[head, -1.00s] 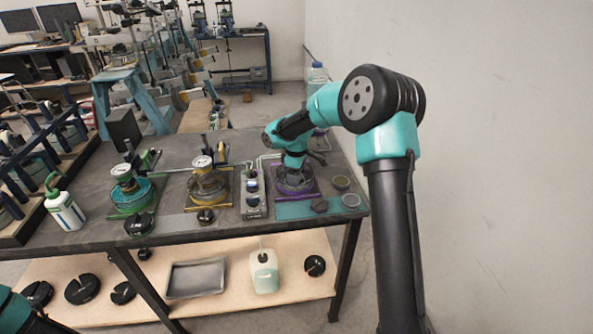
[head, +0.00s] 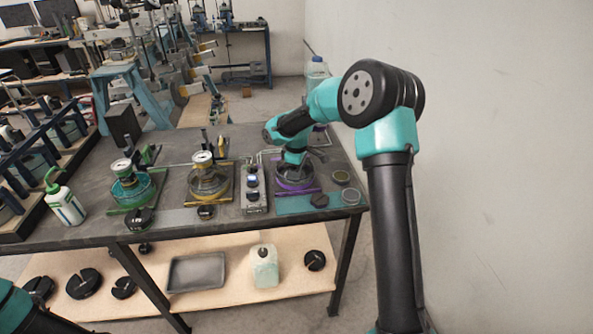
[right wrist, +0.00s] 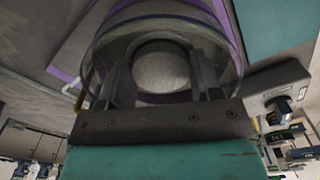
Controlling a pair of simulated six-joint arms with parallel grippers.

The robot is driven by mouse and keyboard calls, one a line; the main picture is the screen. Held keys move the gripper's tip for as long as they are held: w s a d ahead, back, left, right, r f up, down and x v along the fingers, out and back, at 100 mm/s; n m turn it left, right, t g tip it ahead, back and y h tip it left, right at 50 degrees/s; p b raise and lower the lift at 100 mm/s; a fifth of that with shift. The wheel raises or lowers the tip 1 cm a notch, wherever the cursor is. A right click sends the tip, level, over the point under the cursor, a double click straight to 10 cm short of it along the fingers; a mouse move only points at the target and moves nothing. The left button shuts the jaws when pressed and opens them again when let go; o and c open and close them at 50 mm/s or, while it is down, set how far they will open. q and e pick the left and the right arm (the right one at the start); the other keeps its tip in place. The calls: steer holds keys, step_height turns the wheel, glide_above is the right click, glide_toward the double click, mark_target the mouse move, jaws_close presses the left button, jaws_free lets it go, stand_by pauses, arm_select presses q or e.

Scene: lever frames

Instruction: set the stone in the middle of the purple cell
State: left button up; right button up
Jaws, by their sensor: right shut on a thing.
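The purple cell (head: 296,184) is a clear round dish with purple bands on a purple-edged base, at the right of the bench. My right gripper (head: 293,163) points down over it in the head view and partly hides it. In the right wrist view, the gripper (right wrist: 162,80) is shut on the stone (right wrist: 162,69), a round, flat grey disc. The stone shows inside the outline of the cell's clear ring. I cannot tell whether it touches the cell floor. The stone is hidden in the head view. Only part of my left arm shows at the lower left; its gripper is out of view.
Left of the purple cell stand a grey control box (head: 253,188), a yellow cell (head: 208,182) and a green cell (head: 131,190). A teal mat (head: 290,206) with a dark lump (head: 319,200) and small round dishes (head: 350,196) lies in front and right.

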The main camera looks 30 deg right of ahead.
steer(key=shift+f, duration=0.45)
stand_by(0.6)
steer(key=o, duration=1)
steer(key=shift+s+f, duration=0.1)
steer(key=shift+s, duration=0.05)
steer(key=shift+a, duration=0.1)
steer(key=shift+c, duration=0.2)
steer(key=shift+o, duration=0.4)
step_height(320, 180, up, 18)
steer(key=shift+d, duration=0.25)
